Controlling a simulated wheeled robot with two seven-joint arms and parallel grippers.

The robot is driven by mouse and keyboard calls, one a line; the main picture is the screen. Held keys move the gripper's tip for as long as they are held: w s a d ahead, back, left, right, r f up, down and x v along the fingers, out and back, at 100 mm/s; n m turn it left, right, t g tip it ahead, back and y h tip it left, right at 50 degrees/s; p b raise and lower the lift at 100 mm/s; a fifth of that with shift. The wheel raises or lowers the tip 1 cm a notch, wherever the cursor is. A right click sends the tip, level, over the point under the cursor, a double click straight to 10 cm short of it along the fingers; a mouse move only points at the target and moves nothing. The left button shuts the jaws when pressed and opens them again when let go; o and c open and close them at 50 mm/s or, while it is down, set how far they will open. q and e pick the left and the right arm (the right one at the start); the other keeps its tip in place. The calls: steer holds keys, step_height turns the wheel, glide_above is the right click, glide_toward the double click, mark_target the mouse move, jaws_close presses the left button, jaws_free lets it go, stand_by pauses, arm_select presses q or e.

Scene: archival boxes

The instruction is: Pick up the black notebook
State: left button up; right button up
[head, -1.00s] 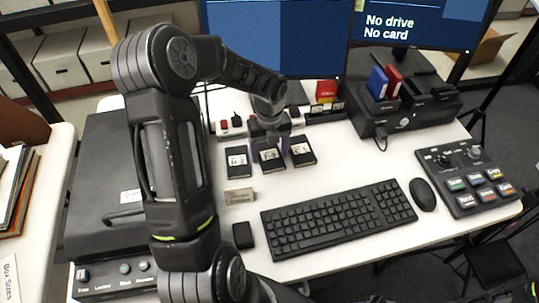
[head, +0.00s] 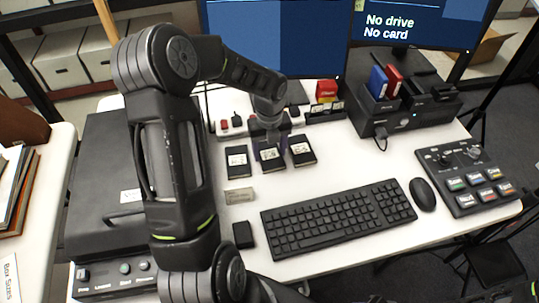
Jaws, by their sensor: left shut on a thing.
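Three small flat black items with white labels lie in a row on the white desk: a left one (head: 237,161), a middle one (head: 271,158) and a right one (head: 302,151). I cannot tell whether any of them is the black notebook. My left gripper (head: 270,143) reaches down from above and is shut on the middle item at its far end. The gripper's body hides that end. Whether the item is lifted off the desk is hard to tell. My right gripper is not in view.
A black keyboard (head: 339,218), a mouse (head: 422,194) and a button panel (head: 470,178) fill the desk's right part. A small tan block (head: 239,196) and a small black block (head: 243,235) lie nearer. Monitors and a drive dock (head: 405,122) stand behind.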

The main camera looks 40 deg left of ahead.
mark_target(270, 154)
arm_select(q)
steer(key=c, duration=0.4)
steer(key=shift+r, duration=0.1)
step_height(270, 154, up, 10)
steer(key=shift+f, duration=0.1)
stand_by(0.4)
stand_by(0.4)
